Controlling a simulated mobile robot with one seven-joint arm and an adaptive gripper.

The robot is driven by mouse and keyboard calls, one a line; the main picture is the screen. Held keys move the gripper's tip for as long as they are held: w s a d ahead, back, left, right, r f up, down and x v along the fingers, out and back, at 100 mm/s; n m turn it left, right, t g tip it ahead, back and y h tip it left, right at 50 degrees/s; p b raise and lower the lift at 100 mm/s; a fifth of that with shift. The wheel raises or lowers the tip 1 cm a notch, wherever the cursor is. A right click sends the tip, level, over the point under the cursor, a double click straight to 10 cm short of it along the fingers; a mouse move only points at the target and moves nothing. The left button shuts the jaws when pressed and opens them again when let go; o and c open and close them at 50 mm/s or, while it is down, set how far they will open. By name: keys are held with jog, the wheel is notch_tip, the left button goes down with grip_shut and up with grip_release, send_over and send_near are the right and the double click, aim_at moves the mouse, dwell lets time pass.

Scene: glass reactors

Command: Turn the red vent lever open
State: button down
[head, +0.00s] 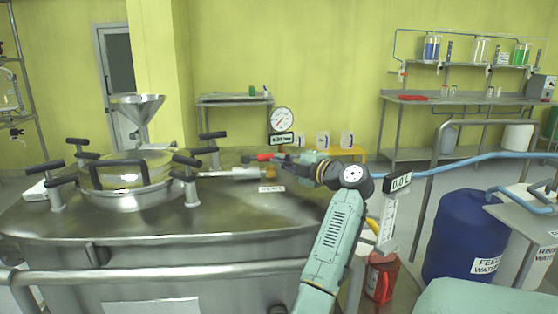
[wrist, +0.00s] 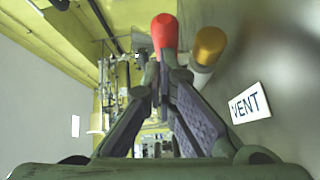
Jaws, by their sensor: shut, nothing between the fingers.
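The red vent lever (head: 265,157) shows as a small red end above the steel vessel lid in the head view. In the wrist view the red lever (wrist: 164,32) is just beyond my fingertips, its rounded end up. My gripper (head: 286,158) reaches in from the right, level with the lever. In the wrist view my gripper (wrist: 165,78) has its fingertips together, with nothing held. The tips overlap the lever's lower end in the picture; I cannot tell whether they touch it. A brass-coloured fitting (wrist: 209,45) is right of the lever. The VENT label (wrist: 250,103) is further right.
The vessel lid (head: 240,215) carries a clamped glass port (head: 125,170) with black handles, a steel funnel (head: 138,108) and a pressure gauge (head: 281,120). A steel pipe (head: 235,173) runs beside the brass fitting. A blue barrel (head: 465,235) stands right of my arm.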

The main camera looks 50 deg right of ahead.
jog(key=s, duration=0.4)
jog(key=s+a, duration=0.1)
jog(key=s, duration=0.7)
jog(key=shift+a+r, duration=0.2)
jog(key=shift+a, duration=0.1)
jog(key=shift+r, duration=0.1)
